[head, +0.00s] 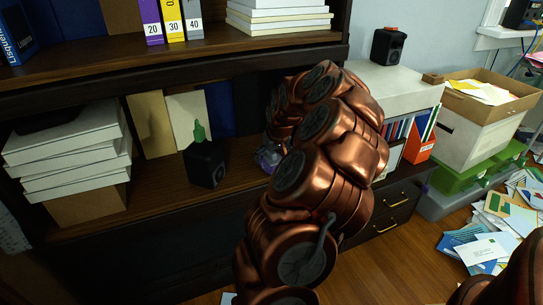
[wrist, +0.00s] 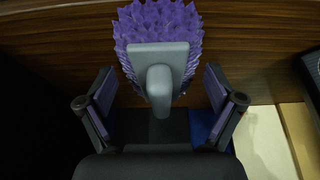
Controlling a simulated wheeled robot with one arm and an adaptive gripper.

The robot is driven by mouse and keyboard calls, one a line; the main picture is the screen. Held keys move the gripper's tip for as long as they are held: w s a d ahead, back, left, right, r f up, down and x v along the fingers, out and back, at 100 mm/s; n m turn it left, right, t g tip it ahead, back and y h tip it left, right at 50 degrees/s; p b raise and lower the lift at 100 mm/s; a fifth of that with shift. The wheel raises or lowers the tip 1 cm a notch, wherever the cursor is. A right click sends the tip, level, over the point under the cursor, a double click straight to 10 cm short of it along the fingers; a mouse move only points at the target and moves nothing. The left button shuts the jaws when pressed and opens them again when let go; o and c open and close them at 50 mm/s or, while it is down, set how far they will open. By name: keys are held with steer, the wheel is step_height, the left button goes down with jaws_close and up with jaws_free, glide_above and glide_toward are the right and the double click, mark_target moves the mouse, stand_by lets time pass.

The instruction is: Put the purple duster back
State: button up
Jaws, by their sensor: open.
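The purple duster (wrist: 160,58) shows in the wrist view, with a spiky purple head, a grey back plate and a grey handle pointing toward my gripper. My gripper (wrist: 161,104) is open, with one finger on each side of the handle and a visible gap on both sides. The duster is in front of a brown wooden shelf surface. In the head view, a small purple and grey patch (head: 268,158) shows beside my copper arm on the middle shelf. The arm hides most of that spot, and I cannot tell whether the patch is duster or gripper.
A black box with a green cactus-like top (head: 206,162) stands left of my arm on the shelf. Stacked white boxes (head: 70,150) fill the shelf's left. Upright folders (head: 188,118) stand behind. Papers (head: 488,245) litter the floor at right.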

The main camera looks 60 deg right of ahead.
steer(key=shift+r, duration=0.1)
steer(key=p+v, duration=0.3)
steer(key=v, duration=0.9)
steer(key=w+a+n+g+y, duration=0.25)
steer(key=a+n, duration=0.25)
steer(key=a, duration=2.6)
steer(key=s+a+f+n+g, duration=0.1)
steer(key=s+a+f+g, duration=0.1)
steer(key=s+a, duration=0.5)
steer(key=s+a+f+n+g, duration=0.1)
steer(key=s+a+f+g, duration=0.1)
steer(key=s+a, duration=0.5)
steer(key=s+g, duration=0.1)
steer(key=s, duration=0.3)
steer(key=shift+s+a+f, duration=0.2)
steer(key=shift+s+a, duration=0.1)
steer(key=shift+s, duration=0.1)
